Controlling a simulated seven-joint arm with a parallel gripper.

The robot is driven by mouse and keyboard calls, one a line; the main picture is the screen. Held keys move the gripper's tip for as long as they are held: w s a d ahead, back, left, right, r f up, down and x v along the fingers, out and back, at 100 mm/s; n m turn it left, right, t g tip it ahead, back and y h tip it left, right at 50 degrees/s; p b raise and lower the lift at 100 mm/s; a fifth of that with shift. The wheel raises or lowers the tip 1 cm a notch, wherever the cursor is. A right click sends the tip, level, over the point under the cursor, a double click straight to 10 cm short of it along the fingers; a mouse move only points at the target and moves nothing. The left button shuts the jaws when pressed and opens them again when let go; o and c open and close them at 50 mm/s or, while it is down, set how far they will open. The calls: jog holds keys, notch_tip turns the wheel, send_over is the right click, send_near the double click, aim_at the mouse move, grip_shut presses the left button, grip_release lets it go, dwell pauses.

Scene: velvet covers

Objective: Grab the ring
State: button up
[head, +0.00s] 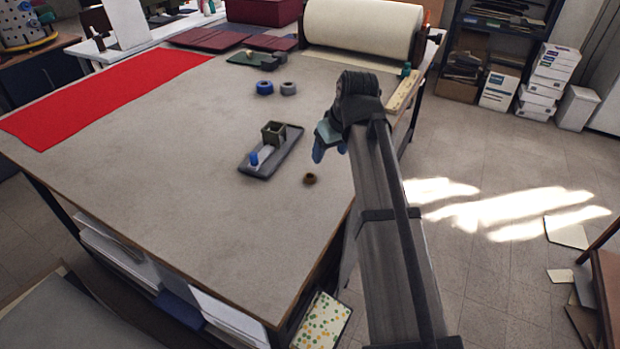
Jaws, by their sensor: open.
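A small brown ring (310,179) lies on the grey worktable (150,200), near its right edge. My gripper (329,150) points down above the table, a little behind and to the right of the ring in the picture. Its bluish fingers are apart and nothing shows between them. The gripper is not touching the ring. Its exact height above the table is hard to tell.
A dark tray (273,168) with a square holder (273,133) and a blue-topped piece (254,159) sits left of the ring. Blue (264,87) and grey (288,88) rolls lie farther back. Red cloth (105,95) covers the left; a large cream roll (362,29) is behind.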

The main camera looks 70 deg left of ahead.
jog(key=s+r, duration=0.1)
send_near(310, 176)
jog(key=shift+x, duration=4.05)
jog(key=c, duration=1.1)
